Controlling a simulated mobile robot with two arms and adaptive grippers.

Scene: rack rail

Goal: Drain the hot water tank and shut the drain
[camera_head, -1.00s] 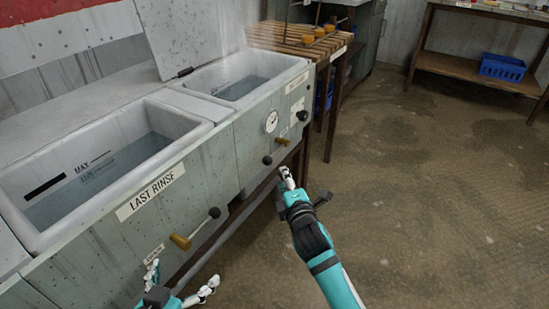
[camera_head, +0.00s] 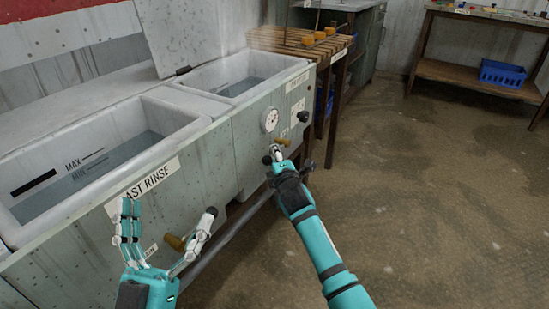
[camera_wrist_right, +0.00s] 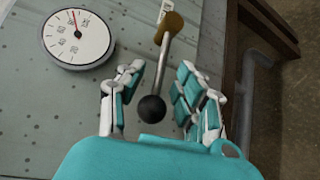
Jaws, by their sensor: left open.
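The hot water tank (camera_head: 200,80) is the far basin, with its lid (camera_head: 185,30) raised and water (camera_head: 243,86) inside. Its front carries a round dial (camera_head: 270,119) and, below it, a brass drain valve (camera_head: 283,141) whose lever ends in a black ball. In the right wrist view the brass valve (camera_wrist_right: 173,24) is at the top and the black ball (camera_wrist_right: 152,108) hangs between my right gripper's (camera_wrist_right: 160,76) open fingers; contact cannot be told. My right gripper (camera_head: 278,153) partly hides the lever in the head view. My left gripper (camera_head: 168,212) is open and empty before the nearer tank.
The nearer LAST RINSE tank (camera_head: 190,155) holds water; its brass valve (camera_head: 175,241) is partly behind my left fingers. A black knob (camera_head: 303,116) sits right of the dial. A slatted wooden table (camera_head: 285,42) adjoins the tanks. The floor to the right is clear.

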